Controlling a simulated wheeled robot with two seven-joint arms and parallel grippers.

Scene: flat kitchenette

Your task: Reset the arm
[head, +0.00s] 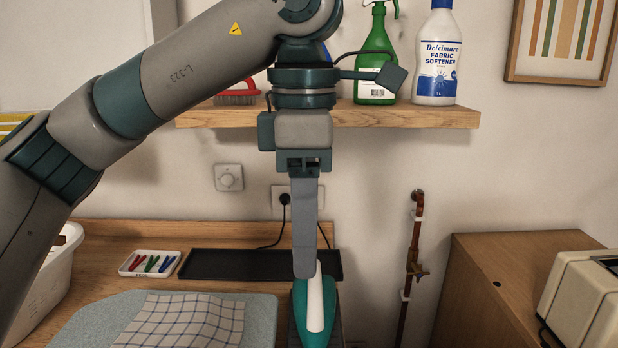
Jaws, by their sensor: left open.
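My left arm comes in from the left and bends down in the middle of the head view. Its gripper (305,268) points straight down, with its fingers lined up one in front of the other. It is open. The fingertips are just above and behind a teal iron with a white handle (316,305), at the bottom centre. Whether a finger touches the handle cannot be told from this angle. My right gripper is not in view.
A wooden shelf (430,116) behind the arm holds a green spray bottle (376,50) and a fabric softener bottle (437,60). A checked cloth (185,322) lies on a padded board (85,322). A dark tray (225,265) and a peg tray (150,264) lie behind. A wooden cabinet (480,280) stands right.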

